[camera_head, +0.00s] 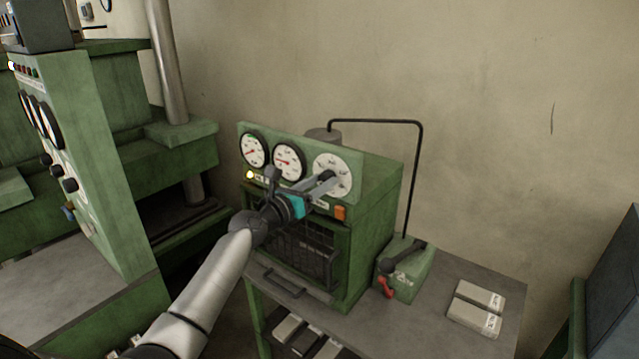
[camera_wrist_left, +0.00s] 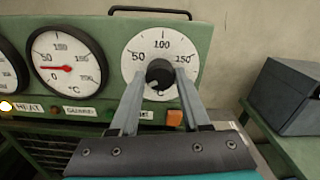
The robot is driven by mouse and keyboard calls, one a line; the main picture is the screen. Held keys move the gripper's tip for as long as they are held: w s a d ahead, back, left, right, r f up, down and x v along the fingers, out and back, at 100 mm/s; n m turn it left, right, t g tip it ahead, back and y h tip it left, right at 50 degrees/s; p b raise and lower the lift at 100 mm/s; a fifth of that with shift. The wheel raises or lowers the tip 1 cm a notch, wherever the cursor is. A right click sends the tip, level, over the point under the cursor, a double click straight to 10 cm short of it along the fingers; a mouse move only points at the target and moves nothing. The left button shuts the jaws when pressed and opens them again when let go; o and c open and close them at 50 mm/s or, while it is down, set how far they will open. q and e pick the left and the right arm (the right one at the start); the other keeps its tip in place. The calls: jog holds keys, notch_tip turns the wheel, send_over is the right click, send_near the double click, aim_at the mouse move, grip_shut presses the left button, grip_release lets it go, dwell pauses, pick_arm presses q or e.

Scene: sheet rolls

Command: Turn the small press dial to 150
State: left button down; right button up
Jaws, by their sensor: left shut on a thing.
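The small press (camera_head: 375,215) is a green box on a bench. On its front panel is a white dial (camera_head: 340,163) with a dark knob at its centre. In the left wrist view the dial face (camera_wrist_left: 162,52) shows 50 at left, 100 at top and 150 at right. My left gripper (camera_head: 324,181) reaches the panel from the front and is shut on the black knob (camera_wrist_left: 160,72), one finger on each side. A small light mark shows low on the knob, but I cannot read its setting surely. My right gripper is not in view.
Two gauges with red needles (camera_head: 289,161) sit left of the dial. An orange switch (camera_head: 340,213) is just below it. A green hand pump (camera_head: 405,270) and pale blocks (camera_head: 476,307) stand on the bench (camera_head: 440,335) at right. A large green press (camera_head: 90,150) fills the left.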

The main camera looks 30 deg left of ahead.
pick_arm(q)
jog(key=shift+m, duration=0.3)
jog(key=m, duration=0.4)
jog(key=shift+d+m, duration=0.1)
jog(key=shift+m, duration=0.3)
jog(key=m+b, duration=0.1)
jog(key=m, duration=0.3)
jog(key=shift+f, duration=0.1)
jog(key=shift+f+m+b, duration=0.1)
jog(key=shift+m+b, duration=1.9)
jog(key=shift+m, duration=11.1)
